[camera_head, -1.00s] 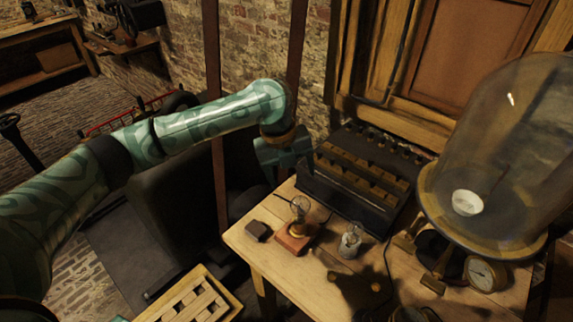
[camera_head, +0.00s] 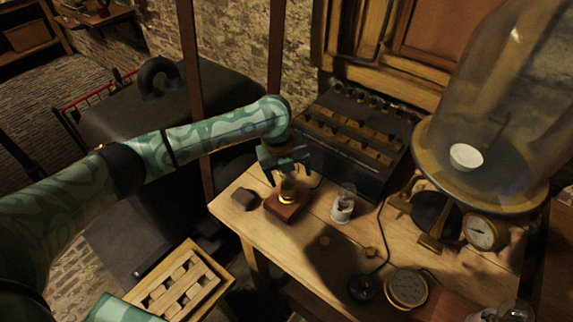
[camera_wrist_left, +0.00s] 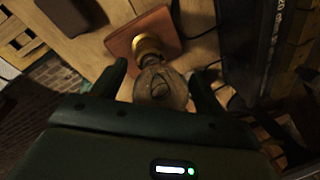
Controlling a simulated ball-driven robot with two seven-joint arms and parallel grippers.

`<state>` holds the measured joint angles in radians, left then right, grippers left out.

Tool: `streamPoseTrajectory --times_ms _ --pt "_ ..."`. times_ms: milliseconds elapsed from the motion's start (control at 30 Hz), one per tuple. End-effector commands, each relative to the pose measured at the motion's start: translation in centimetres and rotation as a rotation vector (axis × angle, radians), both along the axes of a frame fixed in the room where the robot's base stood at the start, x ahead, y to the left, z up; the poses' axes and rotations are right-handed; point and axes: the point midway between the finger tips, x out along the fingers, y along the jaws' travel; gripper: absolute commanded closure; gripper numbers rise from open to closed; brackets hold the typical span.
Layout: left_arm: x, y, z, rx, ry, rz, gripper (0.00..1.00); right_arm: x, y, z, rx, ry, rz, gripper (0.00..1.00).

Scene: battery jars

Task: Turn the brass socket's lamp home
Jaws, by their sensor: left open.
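The clear glass lamp (camera_wrist_left: 160,86) stands in the brass socket (camera_wrist_left: 147,46) on a red-brown wooden base (camera_wrist_left: 172,28). In the head view the base (camera_head: 280,211) sits near the table's left end, with the brass socket (camera_head: 288,199) on it. My left gripper (camera_head: 288,182) is over the lamp from above. In the wrist view the open fingers (camera_wrist_left: 160,85) stand one on each side of the glass, with gaps visible. The lamp is partly hidden by the gripper in the head view. My right gripper is not in view.
A small glass jar (camera_head: 343,209) stands right of the base, a dark block (camera_head: 244,198) left of it. Behind is a dark battery box (camera_head: 345,165). A large bell jar (camera_head: 490,110) and gauge (camera_head: 482,232) stand at right. Another gauge (camera_head: 407,287) lies near the front.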

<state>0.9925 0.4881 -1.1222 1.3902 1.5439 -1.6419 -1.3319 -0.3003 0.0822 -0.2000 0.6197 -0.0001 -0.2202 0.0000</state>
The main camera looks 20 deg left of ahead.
Motion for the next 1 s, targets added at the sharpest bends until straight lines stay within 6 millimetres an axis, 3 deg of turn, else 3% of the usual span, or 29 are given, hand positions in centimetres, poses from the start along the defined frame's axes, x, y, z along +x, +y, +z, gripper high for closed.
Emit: streamPoseTrajectory --times_ms 300,367,500,667,1000 --pt "0.0 -0.1 -0.3 0.000 0.000 0.000 0.27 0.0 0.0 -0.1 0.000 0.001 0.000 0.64" --pt "0.0 -0.1 -0.3 0.000 0.000 0.000 0.41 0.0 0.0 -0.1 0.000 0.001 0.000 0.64" --pt "0.0 -0.1 -0.3 0.000 0.000 0.000 0.80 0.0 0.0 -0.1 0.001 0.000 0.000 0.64" --pt "0.0 -0.1 -0.3 0.000 0.000 -0.039 0.80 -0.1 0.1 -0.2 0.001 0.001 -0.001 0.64" --pt "-0.1 -0.1 -0.4 0.001 0.003 -0.541 0.80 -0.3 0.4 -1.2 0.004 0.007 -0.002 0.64"
